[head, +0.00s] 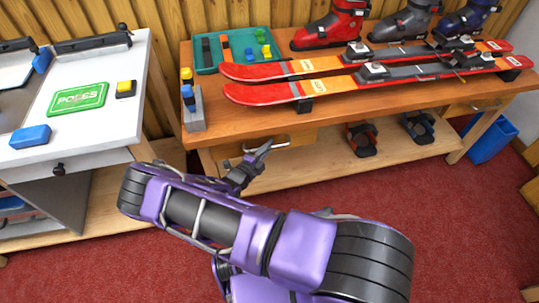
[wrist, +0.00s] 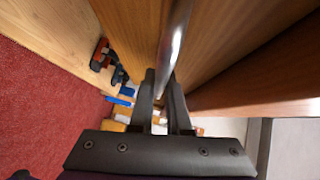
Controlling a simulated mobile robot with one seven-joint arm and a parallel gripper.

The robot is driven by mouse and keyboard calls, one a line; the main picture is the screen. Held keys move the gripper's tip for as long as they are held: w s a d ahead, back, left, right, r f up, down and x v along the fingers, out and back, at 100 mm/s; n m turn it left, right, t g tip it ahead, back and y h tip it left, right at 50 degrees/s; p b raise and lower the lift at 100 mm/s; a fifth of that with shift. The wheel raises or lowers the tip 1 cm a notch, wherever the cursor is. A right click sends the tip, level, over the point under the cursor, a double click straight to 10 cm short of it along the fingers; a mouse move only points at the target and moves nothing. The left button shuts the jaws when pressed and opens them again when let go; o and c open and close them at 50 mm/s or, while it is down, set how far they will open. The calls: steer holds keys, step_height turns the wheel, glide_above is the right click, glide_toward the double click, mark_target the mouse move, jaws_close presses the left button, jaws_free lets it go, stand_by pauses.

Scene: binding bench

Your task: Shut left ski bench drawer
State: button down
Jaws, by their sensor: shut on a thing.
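The left ski bench drawer (head: 303,136) is a wooden front with a metal bar handle (head: 280,142), under the left part of the ski bench top. My gripper (head: 262,152) is at this handle. In the wrist view the handle (wrist: 174,40) runs between the two dark fingers of my gripper (wrist: 161,85), which are shut on it. The drawer's wooden face (wrist: 225,35) lies close beyond the handle. My arm and gripper cover part of the front in the head view. I cannot tell exactly how far the drawer stands out.
The ski bench (head: 350,102) carries red skis (head: 270,70), several boots and a green tray (head: 205,62). Bindings (head: 362,138) stand on its lower shelf (head: 335,165). A white bench (head: 120,60) stands at the left. A blue bin (head: 487,140) is at the right. Red carpet is clear in front.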

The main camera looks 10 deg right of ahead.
steer(key=shift+w+a+r, duration=0.1)
steer(key=shift+w, duration=0.15)
steer(key=c, duration=0.9)
jaws_free()
steer(key=p+v, duration=0.1)
steer(key=v, duration=1.6)
steer(key=shift+s, duration=0.3)
